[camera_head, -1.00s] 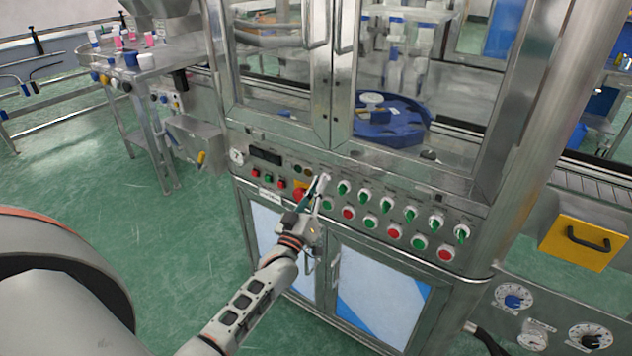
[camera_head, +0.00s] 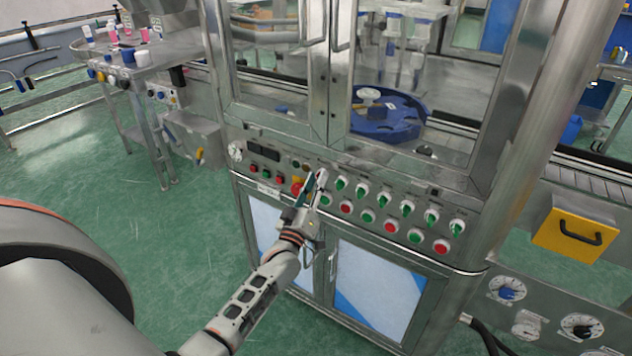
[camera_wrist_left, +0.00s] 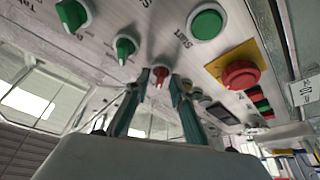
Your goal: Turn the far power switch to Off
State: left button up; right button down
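My left gripper (camera_head: 314,183) is at the front panel of the steel machine, left of the row of green selector switches. In the left wrist view, its two fingers (camera_wrist_left: 159,88) are apart. A small red rotary knob (camera_wrist_left: 160,74) shows between the fingertips. I cannot tell whether they touch it. In the head view the gripper hides this knob. No readable label shows that it is the far power switch. My right gripper is not in view.
Green selector knobs (camera_head: 407,208) and round green and red buttons (camera_head: 391,228) fill the panel to the right. A red mushroom button (camera_wrist_left: 241,74) on a yellow plate is close to the gripper. Glass doors rise above the panel.

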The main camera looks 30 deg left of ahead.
pick_arm(q)
jog(key=v, duration=1.2)
jog(key=shift+f, duration=0.1)
dwell(0.4)
jog(key=s+d+f+m+g+h, duration=0.3)
jog(key=s+d+f+m+g, duration=0.2)
jog(key=s+d+f, duration=0.3)
jog(key=s+d+f+m+g+h, duration=0.3)
jog(key=s+d+f+m+g, duration=0.2)
jog(key=s+d+f+m, duration=0.3)
jog(key=s+f, duration=0.4)
jog(key=s, duration=0.2)
jog(key=shift+s+d+g, duration=0.35)
jog(key=shift+g, duration=0.05)
